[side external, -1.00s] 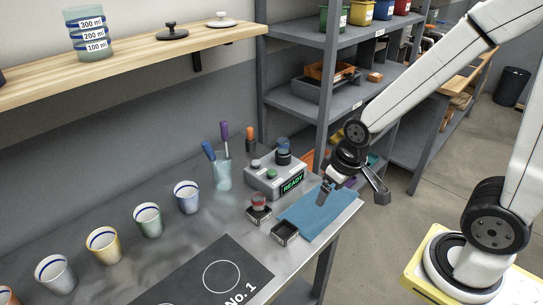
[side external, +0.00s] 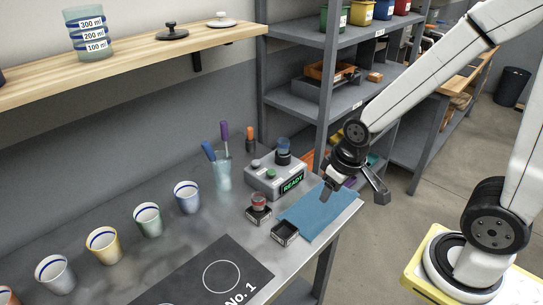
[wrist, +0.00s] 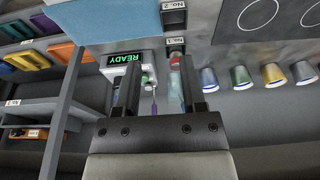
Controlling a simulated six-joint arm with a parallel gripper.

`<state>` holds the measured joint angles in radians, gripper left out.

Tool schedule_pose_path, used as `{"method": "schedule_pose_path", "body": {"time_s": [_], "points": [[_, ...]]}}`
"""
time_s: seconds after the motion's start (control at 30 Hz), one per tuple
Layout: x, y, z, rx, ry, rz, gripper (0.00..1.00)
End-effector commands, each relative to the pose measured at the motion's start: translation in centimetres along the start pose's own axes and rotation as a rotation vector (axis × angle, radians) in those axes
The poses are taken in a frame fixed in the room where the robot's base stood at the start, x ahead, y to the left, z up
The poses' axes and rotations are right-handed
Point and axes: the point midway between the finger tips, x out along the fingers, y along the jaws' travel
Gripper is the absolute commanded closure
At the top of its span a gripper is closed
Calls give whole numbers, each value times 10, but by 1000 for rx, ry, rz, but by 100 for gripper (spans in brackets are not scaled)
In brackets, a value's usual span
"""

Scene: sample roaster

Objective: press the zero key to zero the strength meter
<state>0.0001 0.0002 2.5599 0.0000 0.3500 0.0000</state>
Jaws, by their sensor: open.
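The strength meter (side external: 275,181) is a grey box at the back right of the bench, with a lit green READY display (side external: 292,186). A green key (side external: 271,173) and a pale key (side external: 256,163) show on its top, beside a dark round part with a blue piece on it (side external: 283,150). I cannot read which key is zero. My gripper (side external: 326,196) is open, above the blue mat (side external: 315,215) and to the right of the meter, apart from it. In the wrist view the meter (wrist: 143,69) appears upside down, partly hidden behind the left finger of my gripper (wrist: 159,82).
A red-topped piece (side external: 258,199) sits in a black holder left of the mat, beside another black holder (side external: 285,233). A glass of colored-handled tools (side external: 222,172) stands behind. Several cups (side external: 187,197) line the bench. A grey shelf rack (side external: 322,100) rises behind the meter.

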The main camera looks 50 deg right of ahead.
Motion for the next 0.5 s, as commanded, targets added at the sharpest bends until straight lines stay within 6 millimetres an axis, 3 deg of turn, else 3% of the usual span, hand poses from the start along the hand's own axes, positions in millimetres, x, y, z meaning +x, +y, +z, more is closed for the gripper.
{"method": "schedule_pose_path", "body": {"time_s": [0.03, 0.13, 0.17, 0.5], "points": [[0, 0, 0, 0, 0, 0, 66], [0, 0, 0, 0, 0, 0, 97], [0, 0, 0, 0, 0, 0, 100], [0, 0, 0, 0, 0, 0, 100]]}}
